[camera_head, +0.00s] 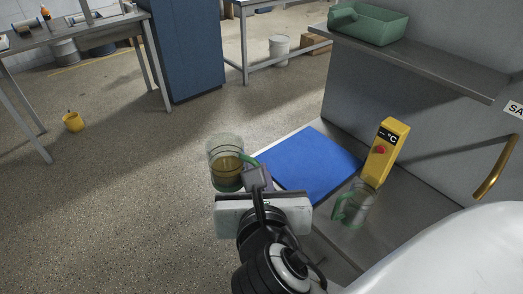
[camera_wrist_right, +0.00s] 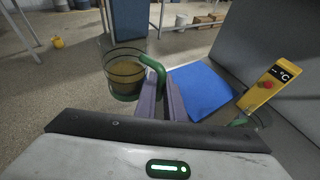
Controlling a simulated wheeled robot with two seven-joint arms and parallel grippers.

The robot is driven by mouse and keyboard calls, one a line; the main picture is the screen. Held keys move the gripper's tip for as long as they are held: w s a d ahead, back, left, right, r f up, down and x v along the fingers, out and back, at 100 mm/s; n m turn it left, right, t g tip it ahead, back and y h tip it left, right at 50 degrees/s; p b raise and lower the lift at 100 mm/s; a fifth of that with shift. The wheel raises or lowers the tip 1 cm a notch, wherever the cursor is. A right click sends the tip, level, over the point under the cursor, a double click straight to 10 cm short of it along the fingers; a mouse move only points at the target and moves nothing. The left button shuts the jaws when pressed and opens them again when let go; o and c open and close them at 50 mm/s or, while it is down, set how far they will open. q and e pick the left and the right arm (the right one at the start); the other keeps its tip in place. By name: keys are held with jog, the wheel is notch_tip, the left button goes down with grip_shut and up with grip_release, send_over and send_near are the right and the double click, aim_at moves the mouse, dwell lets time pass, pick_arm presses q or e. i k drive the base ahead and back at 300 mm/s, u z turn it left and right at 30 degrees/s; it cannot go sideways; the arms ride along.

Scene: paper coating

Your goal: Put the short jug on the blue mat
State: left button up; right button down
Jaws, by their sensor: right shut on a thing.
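My right gripper (camera_head: 257,178) is shut on the green handle of a clear jug (camera_head: 226,165) with a green base and amber liquid inside. The held jug looks about upright, off the left edge of the bench, beside the mat. In the right wrist view the jug (camera_wrist_right: 125,75) hangs left of the gripper fingers (camera_wrist_right: 162,98). The blue mat (camera_head: 308,162) lies flat and bare on the bench, right of the held jug. A second clear jug (camera_head: 358,206) with a green handle stands right of the mat. My left gripper is out of view.
A yellow box with a °C display and red button (camera_head: 386,152) stands on the bench by the mat's right corner. A grey shelf (camera_head: 420,62) with a green bin (camera_head: 370,22) juts out above the back. A brass handle (camera_head: 495,168) is at the right.

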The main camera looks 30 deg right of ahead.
aim_at(293, 158)
jog(key=u, duration=0.05)
jog(key=k, duration=0.3)
jog(key=z, duration=1)
jog(key=i, duration=0.5)
jog(key=u, duration=0.05)
